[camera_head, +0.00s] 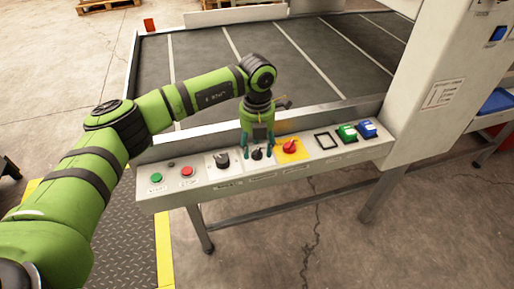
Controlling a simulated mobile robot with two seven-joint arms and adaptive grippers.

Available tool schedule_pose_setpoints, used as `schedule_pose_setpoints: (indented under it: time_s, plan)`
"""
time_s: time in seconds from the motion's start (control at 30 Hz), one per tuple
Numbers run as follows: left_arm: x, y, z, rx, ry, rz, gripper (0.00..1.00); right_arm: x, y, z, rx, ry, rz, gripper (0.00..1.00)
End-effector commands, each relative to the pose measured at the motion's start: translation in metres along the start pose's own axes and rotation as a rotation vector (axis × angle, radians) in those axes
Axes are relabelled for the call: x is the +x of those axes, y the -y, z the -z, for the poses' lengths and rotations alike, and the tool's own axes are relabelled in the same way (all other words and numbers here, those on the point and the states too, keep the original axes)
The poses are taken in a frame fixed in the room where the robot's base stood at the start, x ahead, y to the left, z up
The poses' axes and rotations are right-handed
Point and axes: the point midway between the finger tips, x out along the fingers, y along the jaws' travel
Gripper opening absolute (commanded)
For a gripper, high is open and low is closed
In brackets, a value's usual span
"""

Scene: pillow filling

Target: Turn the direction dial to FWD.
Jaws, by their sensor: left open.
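My left gripper (258,153) points down over the control panel (150,200). It is open, with its two fingers apart on either side of a small black dial (257,155). I cannot tell whether the fingers touch it. A larger black dial (222,160) on a white plate sits just left of the gripper. The printed labels are too small to read, so I cannot tell which dial is the direction dial or where FWD is. My right gripper is out of view.
Left on the panel are a green button (156,177) and a red button (187,171). A red knob (290,146) on a yellow plate is close right of the gripper. Green (347,132) and blue (367,128) switches sit farther right.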

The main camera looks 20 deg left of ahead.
Motion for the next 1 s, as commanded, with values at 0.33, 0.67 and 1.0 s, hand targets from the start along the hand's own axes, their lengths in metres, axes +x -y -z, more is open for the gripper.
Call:
schedule_pose_setpoints:
  time_s: [0.33, 0.67, 1.0]
  plan:
    - [-0.074, 0.000, -0.001, 0.001, 0.005, 0.000, 0.54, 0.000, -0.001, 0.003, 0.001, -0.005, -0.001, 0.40]
    - [-0.107, 0.000, 0.000, 0.002, 0.000, -0.001, 0.54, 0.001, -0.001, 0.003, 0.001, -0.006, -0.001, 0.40]
    - [-0.107, 0.000, 0.001, 0.002, -0.001, 0.000, 0.54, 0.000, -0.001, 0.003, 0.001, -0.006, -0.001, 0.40]
